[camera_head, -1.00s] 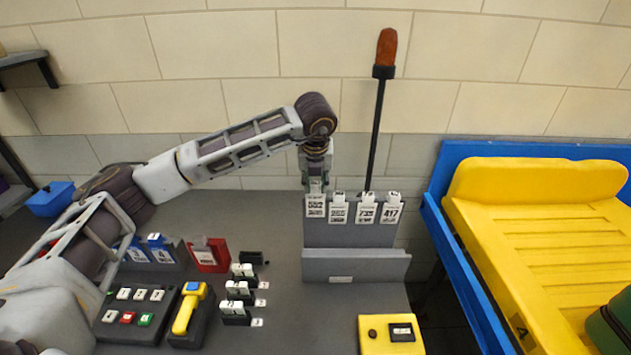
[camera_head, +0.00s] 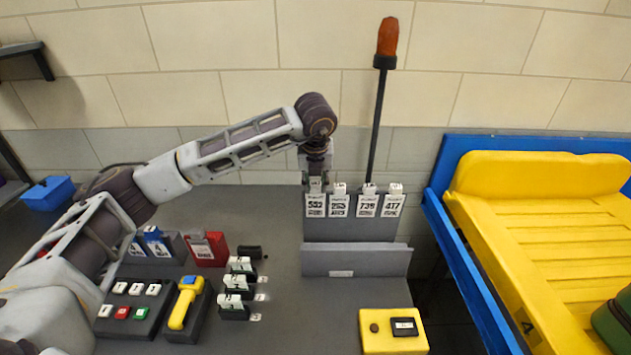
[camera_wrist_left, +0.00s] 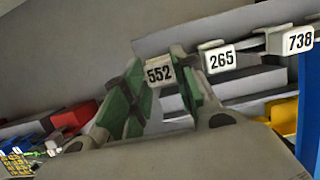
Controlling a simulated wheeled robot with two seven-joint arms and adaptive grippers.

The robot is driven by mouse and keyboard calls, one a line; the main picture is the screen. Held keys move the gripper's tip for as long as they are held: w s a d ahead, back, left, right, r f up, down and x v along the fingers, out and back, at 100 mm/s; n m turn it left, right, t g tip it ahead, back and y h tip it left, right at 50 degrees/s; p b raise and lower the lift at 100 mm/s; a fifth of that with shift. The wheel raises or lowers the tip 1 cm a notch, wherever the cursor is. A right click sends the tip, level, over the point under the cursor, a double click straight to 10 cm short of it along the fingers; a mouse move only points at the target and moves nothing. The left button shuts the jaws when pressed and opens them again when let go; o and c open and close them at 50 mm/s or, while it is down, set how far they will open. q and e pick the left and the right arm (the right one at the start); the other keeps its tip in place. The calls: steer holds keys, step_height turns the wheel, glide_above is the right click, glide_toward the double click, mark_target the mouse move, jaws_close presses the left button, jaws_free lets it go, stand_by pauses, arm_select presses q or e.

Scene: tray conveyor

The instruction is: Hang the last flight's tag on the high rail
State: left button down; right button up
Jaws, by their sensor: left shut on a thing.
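A grey stand has an upright upper panel (camera_head: 350,230) with white tags hanging in a row along its top edge. From the left they are tag 552 (camera_head: 316,206), tag 265 (camera_head: 339,206), tag 738 (camera_head: 367,206) and tag 417 (camera_head: 393,206). My left gripper (camera_head: 316,184) points down over the left end of the row, shut on the top of tag 552. In the left wrist view the green-padded fingers (camera_wrist_left: 166,78) flank the 552 block (camera_wrist_left: 159,74). I cannot tell whether that tag rests on the rail. My right gripper is out of view.
A lower grey ledge (camera_head: 355,262) fronts the stand. Left of it are small tag holders (camera_head: 237,283), a red holder (camera_head: 206,249), a button panel (camera_head: 130,310) and a yellow scanner (camera_head: 187,303). A yellow box (camera_head: 393,331) is in front; a blue-framed yellow conveyor (camera_head: 550,235) is right.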

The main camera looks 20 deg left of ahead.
arm_select(q)
steer(key=c, duration=1.4)
jaws_free()
steer(key=o, duration=0.3)
steer(key=shift+o, duration=0.2)
steer(key=v, duration=1.2)
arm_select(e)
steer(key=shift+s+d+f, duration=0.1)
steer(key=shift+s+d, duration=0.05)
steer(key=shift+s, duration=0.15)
arm_select(q)
steer(key=shift+f, duration=0.1)
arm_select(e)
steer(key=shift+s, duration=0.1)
